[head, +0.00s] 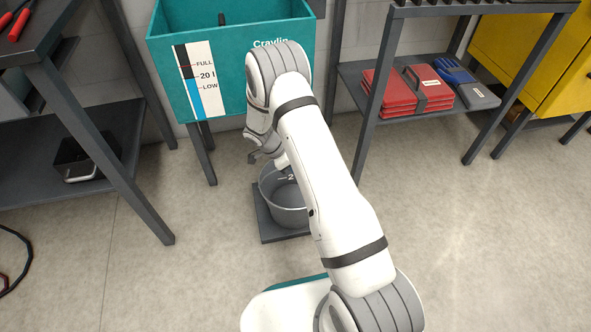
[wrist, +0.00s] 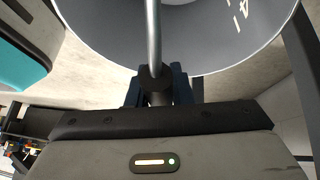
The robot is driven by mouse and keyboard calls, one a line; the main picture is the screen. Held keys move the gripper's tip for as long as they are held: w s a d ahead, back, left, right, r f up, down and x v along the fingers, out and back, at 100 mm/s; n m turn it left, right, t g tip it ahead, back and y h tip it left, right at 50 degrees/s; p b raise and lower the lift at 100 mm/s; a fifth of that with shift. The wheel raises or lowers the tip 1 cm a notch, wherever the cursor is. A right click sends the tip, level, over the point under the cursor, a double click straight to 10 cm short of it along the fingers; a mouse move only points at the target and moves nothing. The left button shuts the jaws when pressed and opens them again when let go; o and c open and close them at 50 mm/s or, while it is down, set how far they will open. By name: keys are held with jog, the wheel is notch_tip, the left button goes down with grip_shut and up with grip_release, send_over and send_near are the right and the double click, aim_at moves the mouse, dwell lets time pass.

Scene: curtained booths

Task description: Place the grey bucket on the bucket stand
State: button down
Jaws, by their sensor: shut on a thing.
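The grey bucket (head: 290,212) shows in the head view, partly covered by my arm. It is over a low dark square stand (head: 262,222) on the floor. I cannot tell whether its base touches the stand. In the wrist view the bucket (wrist: 215,50) fills the top, with pale markings inside and a metal handle (wrist: 153,35) running down to my gripper. My gripper (wrist: 160,88) is shut on the handle's dark grip. In the head view its fingertips are hidden by my arm.
A teal tank (head: 225,55) with a level gauge stands on legs behind the bucket. A dark shelf rack (head: 75,140) is at left. At right a rack shelf (head: 400,112) holds red cases (head: 400,92). A yellow cabinet (head: 540,60) is beyond. The floor at front right is clear.

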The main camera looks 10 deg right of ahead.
jog(key=shift+f, duration=0.15)
jog(key=c, duration=1.3)
grip_release()
